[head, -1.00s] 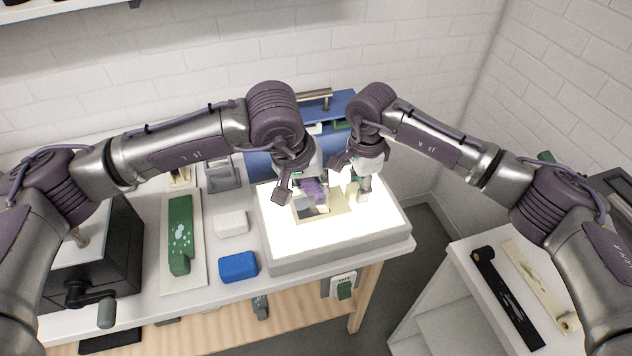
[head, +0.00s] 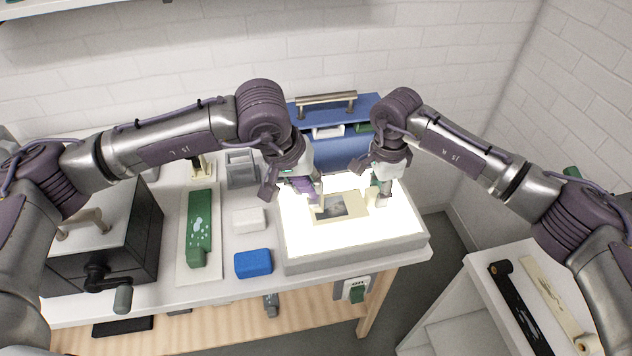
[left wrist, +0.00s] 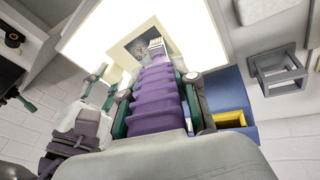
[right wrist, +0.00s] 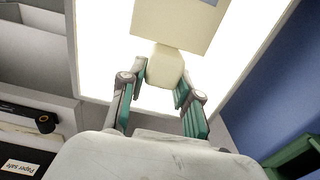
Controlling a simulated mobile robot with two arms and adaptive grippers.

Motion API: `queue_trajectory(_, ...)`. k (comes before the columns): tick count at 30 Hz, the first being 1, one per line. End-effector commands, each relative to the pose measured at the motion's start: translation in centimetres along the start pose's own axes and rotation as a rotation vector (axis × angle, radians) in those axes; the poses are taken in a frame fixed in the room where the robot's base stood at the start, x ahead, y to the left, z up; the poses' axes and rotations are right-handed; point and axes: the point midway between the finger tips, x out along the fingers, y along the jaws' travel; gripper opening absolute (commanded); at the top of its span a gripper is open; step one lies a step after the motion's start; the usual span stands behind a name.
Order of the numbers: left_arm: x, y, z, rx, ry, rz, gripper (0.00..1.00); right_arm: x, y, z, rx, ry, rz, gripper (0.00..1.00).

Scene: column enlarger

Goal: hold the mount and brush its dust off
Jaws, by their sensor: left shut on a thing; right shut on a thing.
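The mount (head: 351,208) is a flat cream card with a dark, greyish picture window (head: 331,208), over the glowing light panel. My right gripper (head: 381,192) is shut on the mount's cream tab at its right end. The tab (right wrist: 165,66) shows between the fingers in the right wrist view. My left gripper (left wrist: 150,85) is shut on a purple bellows-like brush (left wrist: 158,103). The pale brush tip (left wrist: 157,46) overlaps the window's edge in the left wrist view. I cannot tell whether it touches. Single dust specks are too small to make out.
The light panel (head: 300,255) fills the table's right end. A blue block (head: 253,263), a white block (head: 248,220) and a green item on a board (head: 200,225) lie to its left. A blue case (head: 345,145) stands behind. A black cranked box (head: 105,245) is far left.

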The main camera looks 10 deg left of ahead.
Motion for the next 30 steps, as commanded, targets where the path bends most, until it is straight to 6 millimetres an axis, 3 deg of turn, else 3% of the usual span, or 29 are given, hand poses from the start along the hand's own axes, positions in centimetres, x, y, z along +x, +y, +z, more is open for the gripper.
queue_trajectory(4, -0.2, -1.1, -0.1, -0.002, 0.001, -0.002, 0.00, 0.0, 0.0, 0.0, 0.000, 0.000, 0.000, 0.00)
queue_trajectory(20, -0.2, -1.1, -0.1, 0.000, 0.001, 0.000, 0.00, 0.0, 0.0, 0.0, 0.000, 0.000, 0.000, 0.00)
queue_trajectory(30, 0.2, 0.8, 0.1, 0.003, -0.001, 0.002, 0.00, 0.0, 0.0, 0.1, -0.001, -0.001, 0.000, 0.00)
